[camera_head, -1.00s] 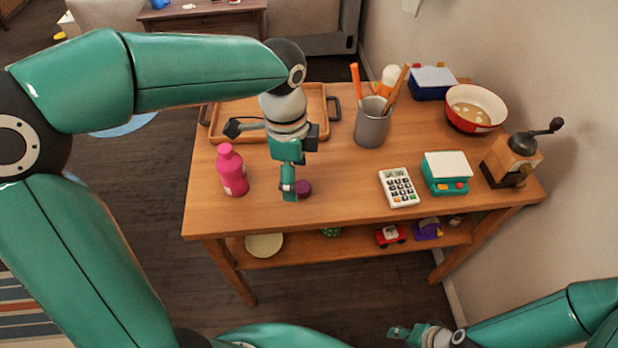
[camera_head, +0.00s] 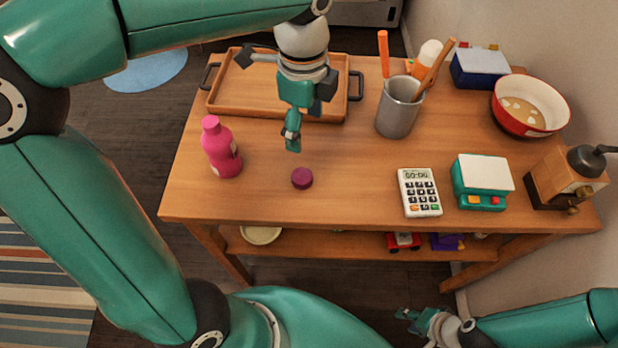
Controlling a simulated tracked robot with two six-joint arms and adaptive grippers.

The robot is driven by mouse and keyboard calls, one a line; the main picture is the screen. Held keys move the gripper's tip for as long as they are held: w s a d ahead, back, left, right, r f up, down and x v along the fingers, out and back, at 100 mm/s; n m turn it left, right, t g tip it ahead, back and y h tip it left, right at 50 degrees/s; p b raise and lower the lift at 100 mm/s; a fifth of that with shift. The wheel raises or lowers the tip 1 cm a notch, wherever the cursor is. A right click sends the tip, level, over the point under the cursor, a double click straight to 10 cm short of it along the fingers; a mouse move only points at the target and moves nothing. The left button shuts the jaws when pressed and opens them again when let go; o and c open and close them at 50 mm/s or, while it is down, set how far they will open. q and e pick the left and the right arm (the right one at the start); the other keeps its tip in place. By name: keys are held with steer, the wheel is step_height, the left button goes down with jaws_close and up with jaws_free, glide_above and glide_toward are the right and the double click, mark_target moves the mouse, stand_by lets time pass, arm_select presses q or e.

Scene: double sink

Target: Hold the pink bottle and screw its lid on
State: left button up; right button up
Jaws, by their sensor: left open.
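The pink bottle (camera_head: 221,148) stands upright on the left part of the wooden table. Its top looks pink, and I cannot tell whether it is open. A dark purple round lid (camera_head: 302,178) lies on the table to the right of the bottle. My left gripper (camera_head: 293,140) points down above the table, a little behind the lid and right of the bottle. It is open and holds nothing; it is apart from both. My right gripper (camera_head: 408,320) is low at the bottom right, in front of the table and away from the bottle. I cannot make out its fingers clearly.
A wooden tray (camera_head: 222,100) with dark handles lies behind my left gripper. A grey utensil cup (camera_head: 397,112), calculator (camera_head: 419,192), teal scale (camera_head: 481,183), red bowl (camera_head: 531,106) and coffee grinder (camera_head: 566,178) fill the right side. The table front around the lid is clear.

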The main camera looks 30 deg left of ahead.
arm_select(q)
steer(key=shift+w+f, duration=0.15)
steer(key=shift+f, duration=0.1)
steer(key=shift+d, duration=0.1)
glide_above(306, 178)
step_height(306, 178, down, 12)
steer(key=shift+d+r+b, duration=0.1)
steer(key=shift+r+b, duration=0.05)
steer(key=shift+b, duration=0.2)
